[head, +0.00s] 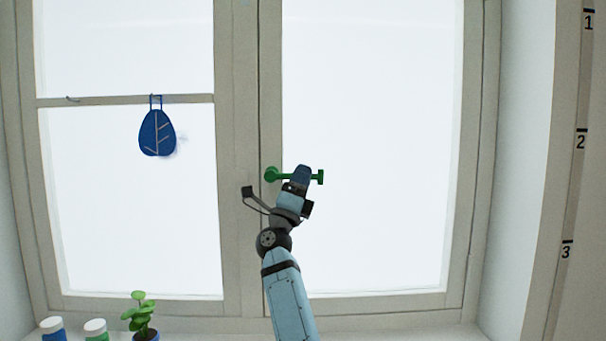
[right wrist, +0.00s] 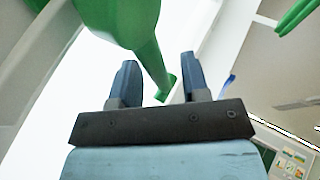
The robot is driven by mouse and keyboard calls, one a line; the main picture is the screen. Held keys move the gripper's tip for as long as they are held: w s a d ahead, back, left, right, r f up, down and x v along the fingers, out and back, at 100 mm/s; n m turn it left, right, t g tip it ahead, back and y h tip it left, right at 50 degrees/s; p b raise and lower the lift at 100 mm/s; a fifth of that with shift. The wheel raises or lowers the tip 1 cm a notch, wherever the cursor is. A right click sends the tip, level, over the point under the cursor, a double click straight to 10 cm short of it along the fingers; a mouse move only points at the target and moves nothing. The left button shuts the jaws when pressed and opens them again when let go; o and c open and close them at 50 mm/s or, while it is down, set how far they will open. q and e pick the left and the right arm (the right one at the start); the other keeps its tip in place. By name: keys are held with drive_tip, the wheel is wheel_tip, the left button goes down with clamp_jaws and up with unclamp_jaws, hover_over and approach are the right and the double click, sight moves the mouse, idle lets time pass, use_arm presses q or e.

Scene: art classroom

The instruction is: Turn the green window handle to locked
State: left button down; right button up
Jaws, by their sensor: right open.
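The green window handle (head: 272,174) is on the window's middle frame post. Its lever points right, roughly level, and ends in a small crosspiece; part of the lever is hidden behind my gripper. My right gripper (head: 302,171) is at the lever, between its pivot and its end. In the right wrist view the green handle (right wrist: 148,58) passes between the two blue fingers of my right gripper (right wrist: 158,68). The fingers are apart, with gaps beside the lever. I cannot tell whether either finger touches it. My left gripper is not in view.
A blue leaf-shaped ornament (head: 157,134) hangs from the left pane's crossbar. On the sill at lower left are a potted plant (head: 139,312) and two white-lidded jars, one blue (head: 53,329) and one green (head: 96,331).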

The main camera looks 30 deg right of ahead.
drive_tip(key=shift+w+d+r, duration=0.15)
drive_tip(key=shift+d+r, duration=0.1)
clamp_jaws()
